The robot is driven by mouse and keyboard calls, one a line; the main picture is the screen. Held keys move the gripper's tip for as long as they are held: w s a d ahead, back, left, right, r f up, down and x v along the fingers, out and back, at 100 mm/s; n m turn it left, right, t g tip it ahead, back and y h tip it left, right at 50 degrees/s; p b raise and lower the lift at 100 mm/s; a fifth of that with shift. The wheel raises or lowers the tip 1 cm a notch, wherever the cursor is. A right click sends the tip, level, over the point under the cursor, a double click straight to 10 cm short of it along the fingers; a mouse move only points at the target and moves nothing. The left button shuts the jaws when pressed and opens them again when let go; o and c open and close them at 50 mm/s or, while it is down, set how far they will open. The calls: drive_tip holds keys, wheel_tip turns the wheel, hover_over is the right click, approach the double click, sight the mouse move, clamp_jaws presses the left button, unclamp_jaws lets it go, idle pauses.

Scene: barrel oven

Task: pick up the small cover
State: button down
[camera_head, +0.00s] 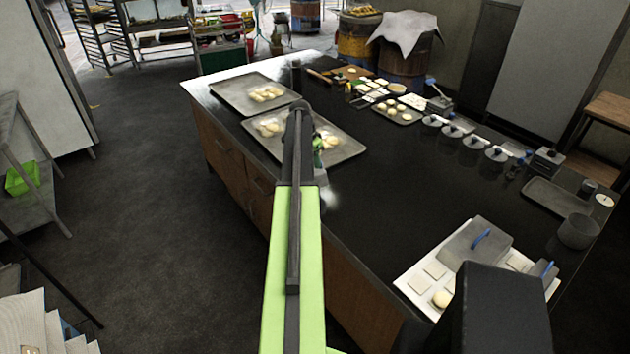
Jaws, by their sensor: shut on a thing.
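A grey cover with a blue handle (475,248) sits on a white board (418,293) at the lower right, among flat pale squares and a dough ball. A second blue-handled cover (543,271), which looks smaller, shows at the board's right end, partly hidden by a dark block in front. My gripper (319,156) is far from both covers, at the end of my green arm, over the right part of a dough tray (345,154). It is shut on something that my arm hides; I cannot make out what.
Another dough tray (236,88) lies at the counter's far left. Several lidded pots (470,146) line the right side. An empty tray (556,197) and a grey pot (578,231) are near the right edge. The middle of the dark counter (420,185) is clear.

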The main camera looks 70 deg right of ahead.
wheel_tip(320, 180, up, 7)
drive_tip(key=p, duration=0.6)
drive_tip(key=shift+f, duration=0.25)
